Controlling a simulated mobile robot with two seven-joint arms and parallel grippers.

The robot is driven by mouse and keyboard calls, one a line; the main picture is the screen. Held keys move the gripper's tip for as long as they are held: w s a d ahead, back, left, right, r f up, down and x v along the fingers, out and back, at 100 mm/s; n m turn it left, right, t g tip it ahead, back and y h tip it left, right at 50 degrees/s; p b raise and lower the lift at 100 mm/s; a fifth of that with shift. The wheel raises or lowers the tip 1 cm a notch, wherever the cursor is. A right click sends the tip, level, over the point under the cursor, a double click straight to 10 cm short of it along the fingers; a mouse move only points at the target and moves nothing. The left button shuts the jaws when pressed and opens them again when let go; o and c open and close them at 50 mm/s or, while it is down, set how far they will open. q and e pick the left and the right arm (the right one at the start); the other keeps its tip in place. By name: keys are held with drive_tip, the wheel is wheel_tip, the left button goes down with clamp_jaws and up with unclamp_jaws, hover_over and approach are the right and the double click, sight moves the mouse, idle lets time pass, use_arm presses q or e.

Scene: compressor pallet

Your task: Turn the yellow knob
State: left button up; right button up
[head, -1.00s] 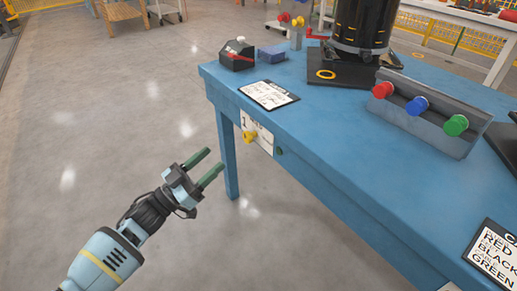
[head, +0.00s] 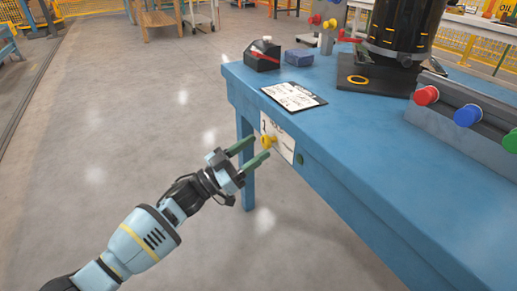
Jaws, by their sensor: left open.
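The yellow knob (head: 268,141) sticks out from a white plate (head: 282,137) on the side face of the blue table (head: 350,150), near its left corner. My left gripper (head: 254,152) is open, its two green fingers pointing toward the plate. The knob shows close to the tip of the nearer finger and partly behind it. I cannot tell whether they touch. My right gripper is not in view.
A clipboard with paper (head: 293,96), a black box (head: 262,57) and a blue block (head: 299,57) lie on the tabletop. A dark cylinder (head: 402,28) stands at the back. Red (head: 426,95), blue (head: 468,116) and green buttons sit at right. The floor at left is clear.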

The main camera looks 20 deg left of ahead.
use_arm(q)
drive_tip(key=shift+x, duration=0.75)
drive_tip(key=shift+w, duration=0.1)
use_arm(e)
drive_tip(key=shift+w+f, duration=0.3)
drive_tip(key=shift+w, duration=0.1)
use_arm(q)
drive_tip(key=shift+r, duration=0.1)
drive_tip(key=c, duration=0.9)
drive_tip(key=shift+c, duration=0.2)
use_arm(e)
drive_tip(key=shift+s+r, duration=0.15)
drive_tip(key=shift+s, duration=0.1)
